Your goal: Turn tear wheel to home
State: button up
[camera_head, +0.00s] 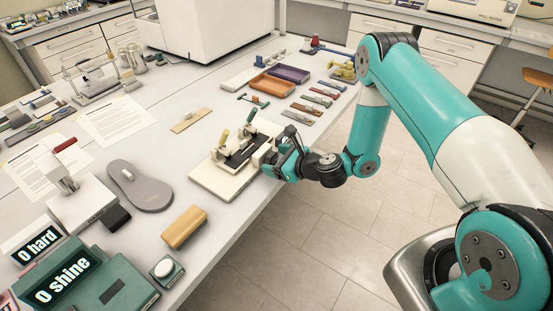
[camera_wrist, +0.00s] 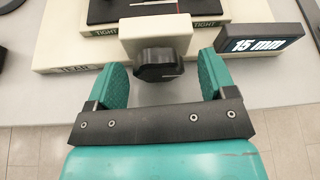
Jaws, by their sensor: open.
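The tear tester is a cream block device on a flat cream base (camera_head: 215,183), on the near edge of the bench. In the wrist view its base (camera_wrist: 55,52) carries the letters "TEAR". The tear wheel (camera_wrist: 158,66) is a dark ridged knob on the front of a cream block (camera_wrist: 155,28). My gripper (camera_wrist: 163,80) is open, with one teal finger on each side of the knob and gaps between. In the head view my gripper (camera_head: 273,165) is at the device's right side and hides the wheel. The wheel's setting cannot be read.
A display (camera_wrist: 262,44) reading "15 mm" stands right of the knob. In the head view a yellow block (camera_head: 184,228), a grey sole (camera_head: 139,186) and a teal device (camera_head: 75,283) reading "0 shine" lie to the left. Orange (camera_head: 273,85) and purple (camera_head: 289,74) trays lie behind.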

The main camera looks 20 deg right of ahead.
jog(key=shift+a, duration=0.15)
jog(key=c, duration=0.9)
jog(key=shift+f+n+h+b, duration=0.3)
jog(key=shift+n+b, duration=0.1)
jog(key=shift+b, duration=0.4)
jog(key=n+t+b, duration=0.1)
jog(key=b, duration=0.1)
jog(key=shift+a+f+b, duration=0.1)
jog(key=shift+f+b, duration=0.05)
jog(key=shift+b, duration=0.25)
jog(key=shift+n+t+h+b, duration=0.3)
jog(key=shift+n+h+b, duration=0.25)
jog(key=shift+b, duration=0.2)
jog(key=shift+s+r, duration=0.1)
jog(key=shift+r, duration=0.25)
jog(key=o, duration=0.9)
